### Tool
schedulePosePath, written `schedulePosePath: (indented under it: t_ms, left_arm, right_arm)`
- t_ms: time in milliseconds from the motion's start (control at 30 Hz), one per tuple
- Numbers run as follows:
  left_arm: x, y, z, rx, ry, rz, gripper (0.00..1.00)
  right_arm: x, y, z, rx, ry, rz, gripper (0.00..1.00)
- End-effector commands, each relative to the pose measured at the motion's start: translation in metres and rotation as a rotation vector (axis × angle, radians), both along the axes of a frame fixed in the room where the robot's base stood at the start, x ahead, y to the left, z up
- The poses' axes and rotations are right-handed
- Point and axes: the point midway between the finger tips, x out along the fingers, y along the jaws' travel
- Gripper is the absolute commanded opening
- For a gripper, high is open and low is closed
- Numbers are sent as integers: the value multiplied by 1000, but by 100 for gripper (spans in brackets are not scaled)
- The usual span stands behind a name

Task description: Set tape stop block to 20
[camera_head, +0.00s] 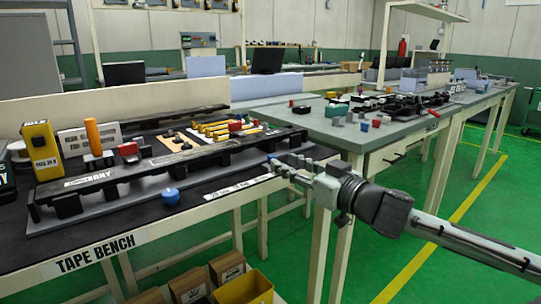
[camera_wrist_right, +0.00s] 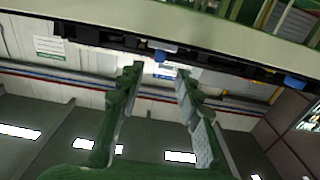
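The tape bench (camera_head: 98,250) carries a long black rail (camera_head: 200,156) with a white label near its left end. A small red block (camera_head: 128,148) and an orange upright handle on a grey foot (camera_head: 94,137) stand at the rail; I cannot tell which part is the stop block, and no scale number is readable. A round blue knob (camera_head: 170,196) sits at the rail's front. My right gripper (camera_head: 276,163) is at the bench's right front corner. My left gripper is out of view.
A yellow device (camera_head: 42,150) stands at the bench's left. Yellow bars (camera_head: 215,128) lie behind the rail. A second, grey-topped bench (camera_head: 335,130) holding small parts is close on the right. Boxes (camera_head: 188,286) stand below the tape bench. The green floor is open at right.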

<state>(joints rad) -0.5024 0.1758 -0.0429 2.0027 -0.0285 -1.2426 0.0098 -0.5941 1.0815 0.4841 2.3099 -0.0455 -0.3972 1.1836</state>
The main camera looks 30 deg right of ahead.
Motion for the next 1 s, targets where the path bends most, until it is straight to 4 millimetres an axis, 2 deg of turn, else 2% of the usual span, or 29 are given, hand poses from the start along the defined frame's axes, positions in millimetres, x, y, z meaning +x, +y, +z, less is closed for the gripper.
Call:
schedulePosePath:
  t_ms: [100, 300, 400, 667, 1000]
  left_arm:
    - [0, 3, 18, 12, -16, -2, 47]
    - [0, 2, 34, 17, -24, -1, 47]
    - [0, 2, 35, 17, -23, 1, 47]
    - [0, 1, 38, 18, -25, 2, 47]
    - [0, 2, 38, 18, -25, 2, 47]
  right_arm:
    - [18, 1, 1, -9, -5, -2, 34]
    - [44, 2, 1, -8, -5, -4, 34]
    - [51, 3, 2, -2, -4, -3, 34]
    - [64, 4, 1, -3, -1, -4, 34]
    - [66, 4, 0, -3, 1, -5, 34]
